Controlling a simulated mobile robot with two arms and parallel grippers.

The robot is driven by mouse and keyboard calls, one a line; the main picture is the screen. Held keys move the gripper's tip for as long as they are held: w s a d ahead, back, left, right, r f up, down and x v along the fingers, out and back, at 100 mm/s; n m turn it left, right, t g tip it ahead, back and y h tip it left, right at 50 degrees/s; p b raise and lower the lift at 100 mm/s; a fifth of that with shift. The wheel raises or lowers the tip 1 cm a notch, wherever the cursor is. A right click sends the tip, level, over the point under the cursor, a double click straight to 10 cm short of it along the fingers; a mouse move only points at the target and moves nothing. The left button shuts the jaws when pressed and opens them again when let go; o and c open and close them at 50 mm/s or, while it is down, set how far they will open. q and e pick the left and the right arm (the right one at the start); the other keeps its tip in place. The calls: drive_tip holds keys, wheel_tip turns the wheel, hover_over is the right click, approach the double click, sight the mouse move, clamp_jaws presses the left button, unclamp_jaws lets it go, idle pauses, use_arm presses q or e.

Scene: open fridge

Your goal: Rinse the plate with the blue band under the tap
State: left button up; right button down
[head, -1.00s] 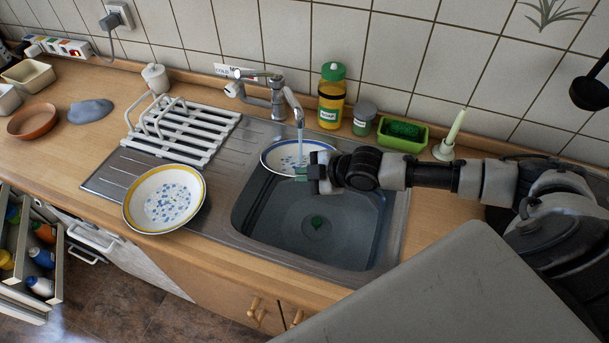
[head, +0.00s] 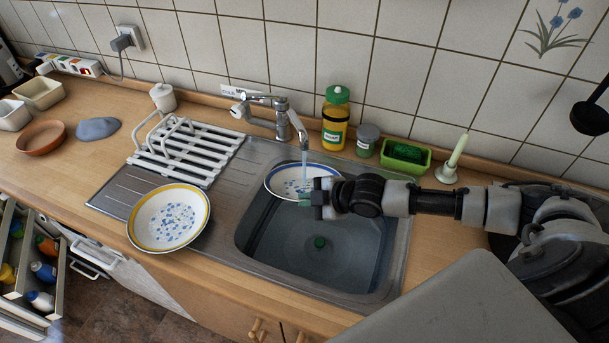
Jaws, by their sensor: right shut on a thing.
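The plate with the blue band (head: 286,181) is over the back of the sink basin, under the tap (head: 297,125). A stream of water runs from the spout onto the plate. My right gripper (head: 314,198) is shut on the plate's front right rim, and the gripper hides that part of the plate. The sink basin (head: 290,250) below has a small green thing at its drain. My left gripper does not show.
A yellow-banded plate (head: 169,217) lies on the drainboard's front edge. A white dish rack (head: 185,152) stands behind it. A soap bottle (head: 335,120), a jar (head: 367,141), a green tray (head: 405,158) and a candle (head: 452,160) line the wall. An open drawer (head: 30,265) juts out at lower left.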

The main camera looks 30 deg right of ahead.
drive_tip(key=s+a+p, duration=0.3)
drive_tip(key=s+p, duration=0.1)
drive_tip(key=s, duration=0.1)
drive_tip(key=shift+s+r, duration=0.15)
drive_tip(key=shift+s, duration=0.1)
drive_tip(key=shift+a, duration=0.1)
idle(1.1)
drive_tip(key=s+a+r+p, duration=0.2)
drive_tip(key=s+r+p, duration=0.1)
drive_tip(key=r+p, duration=0.3)
drive_tip(key=shift+s+r, duration=0.2)
drive_tip(key=shift+r, duration=0.25)
